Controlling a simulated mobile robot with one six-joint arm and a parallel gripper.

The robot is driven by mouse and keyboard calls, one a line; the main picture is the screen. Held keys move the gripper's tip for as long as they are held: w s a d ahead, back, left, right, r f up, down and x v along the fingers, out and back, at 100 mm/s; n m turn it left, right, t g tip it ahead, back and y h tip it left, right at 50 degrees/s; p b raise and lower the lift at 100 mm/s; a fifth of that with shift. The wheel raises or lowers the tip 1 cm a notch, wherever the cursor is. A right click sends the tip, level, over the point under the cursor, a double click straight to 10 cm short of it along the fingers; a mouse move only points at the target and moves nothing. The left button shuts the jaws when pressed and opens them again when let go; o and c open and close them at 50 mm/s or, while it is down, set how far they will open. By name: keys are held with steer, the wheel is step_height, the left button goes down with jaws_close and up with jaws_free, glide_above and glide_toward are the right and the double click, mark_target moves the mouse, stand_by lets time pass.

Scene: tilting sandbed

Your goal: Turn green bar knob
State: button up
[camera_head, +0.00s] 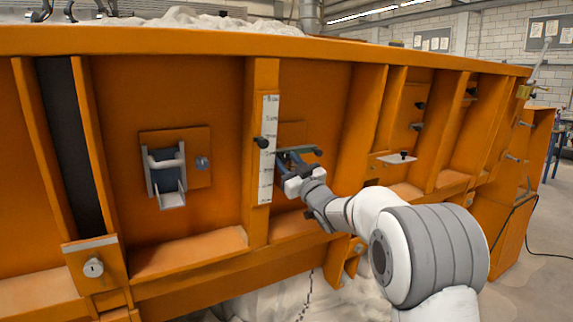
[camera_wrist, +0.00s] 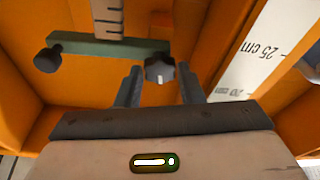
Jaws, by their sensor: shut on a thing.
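A dark green bar (camera_wrist: 100,46) lies across the orange panel, with a black round knob (camera_wrist: 47,60) at its left end in the wrist view. A grey lobed knob (camera_wrist: 159,71) sits at the bar's other end, between the two fingers of my gripper (camera_wrist: 160,77), which is shut on it. In the head view the green bar (camera_head: 303,151) shows above my gripper (camera_head: 283,160), with the black knob (camera_head: 318,152) at its right end. My gripper and wrist hide the grey knob there.
A white scale strip (camera_head: 267,150) runs down the orange rib beside my gripper, with a black knob (camera_head: 262,142) on it. Orange ribs bound this bay.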

steer(key=shift+f, duration=0.35)
steer(key=o, duration=0.8)
steer(key=shift+o, duration=0.7)
steer(key=shift+r, duration=0.25)
steer(key=v, duration=0.7)
steer(key=shift+s+d+f+b, duration=0.2)
steer(key=shift+s+d+b, duration=0.1)
steer(key=shift+b, duration=0.1)
